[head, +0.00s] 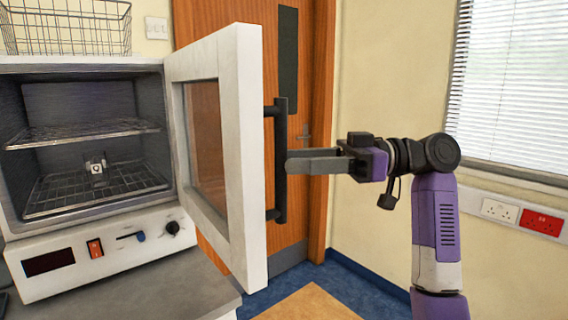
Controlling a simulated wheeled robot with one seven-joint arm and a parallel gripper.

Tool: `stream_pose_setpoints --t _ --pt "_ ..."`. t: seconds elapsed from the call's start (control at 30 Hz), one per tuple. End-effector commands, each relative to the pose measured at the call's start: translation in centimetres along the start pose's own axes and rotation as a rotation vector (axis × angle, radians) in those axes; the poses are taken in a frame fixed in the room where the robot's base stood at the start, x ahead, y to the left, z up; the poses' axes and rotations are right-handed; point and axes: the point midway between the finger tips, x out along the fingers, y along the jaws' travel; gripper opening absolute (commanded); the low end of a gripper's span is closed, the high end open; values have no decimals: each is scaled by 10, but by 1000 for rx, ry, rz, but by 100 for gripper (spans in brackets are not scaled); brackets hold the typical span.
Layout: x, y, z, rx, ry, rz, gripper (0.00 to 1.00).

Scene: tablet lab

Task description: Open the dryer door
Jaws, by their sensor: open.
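The dryer (105,245) stands at the left with a white front and a grey inside. Its door (252,150) is swung well open to the right, hinged beside the chamber, with a window in a white frame. A dark vertical bar handle (280,190) is on the door's outer face. My gripper (290,160) is open, with its grey fingers pointing left at the handle's middle. The fingertips overlap the handle in the picture; I cannot tell whether they touch it. The chamber holds two wire racks (85,130), and a small metal object (96,167) is on the lower one.
A wire basket (75,28) sits on top of the dryer. The dryer stands on a grey bench (190,285). A wooden room door (318,110) is behind. A window with blinds (515,80) and wall sockets (500,211) are at the right. Floor (305,305) is clear below my gripper.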

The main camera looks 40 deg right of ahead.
Motion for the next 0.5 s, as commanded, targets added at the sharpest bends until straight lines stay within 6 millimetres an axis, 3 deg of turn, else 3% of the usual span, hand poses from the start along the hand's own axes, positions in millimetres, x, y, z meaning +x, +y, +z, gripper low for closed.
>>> stream_pose_setpoints --t 0.2,0.5 --pt "-33 0 0 -1 -1 1 41" --pt "-47 0 0 -1 -1 -1 41"
